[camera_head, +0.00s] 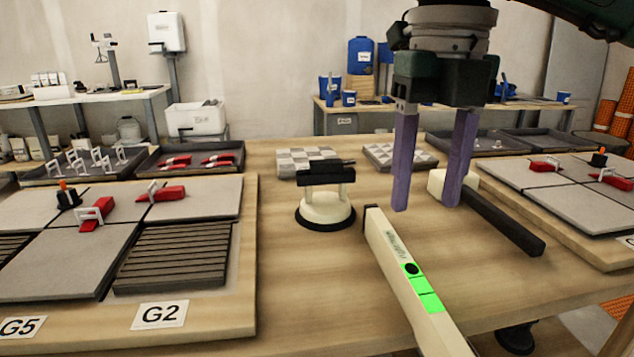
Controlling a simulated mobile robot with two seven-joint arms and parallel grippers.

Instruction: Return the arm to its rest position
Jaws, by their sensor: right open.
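My right gripper (428,205) hangs from the upper right above the table. Its two purple fingers are apart and nothing shows between them. The fingers are close to a mallet (490,212) with a pale head and dark handle; I cannot tell whether they touch it. A cream spirit level (412,270) with green windows lies in front of the fingers. A suction cup lifter (325,205) with a black handle stands to their left. My left gripper is not in view.
Tile boards stand at left (225,318) and right (540,220), with red wedges and clips on them. Trays (185,160) and tile stacks (308,160) lie at the back.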

